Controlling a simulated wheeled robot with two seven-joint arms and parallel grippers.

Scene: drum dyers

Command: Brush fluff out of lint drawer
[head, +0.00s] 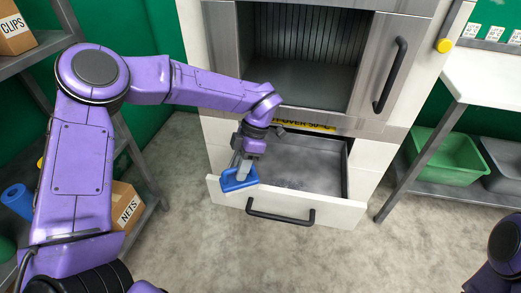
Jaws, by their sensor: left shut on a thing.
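The lint drawer (346,212) is pulled open below the dryer, with a white front, a dark handle and grey inner walls. My left gripper (244,168) is over the drawer's front left corner, shut on a blue brush (240,181). The brush is at the drawer's front edge; I cannot tell whether it touches the drawer. Faint mottled grey patches show on the drawer floor, too indistinct to be sure they are fluff. My forearm and gripper hide part of the drawer's left side. My right gripper is out of view; only a purple part of mine shows at lower right.
The dryer chamber (305,85) is open above the drawer, with a dark door handle (391,75) at right. A white table (490,85) stands right, above a green bin (445,155). A shelf with a NETS box (125,207) stands left. Floor before the drawer is clear.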

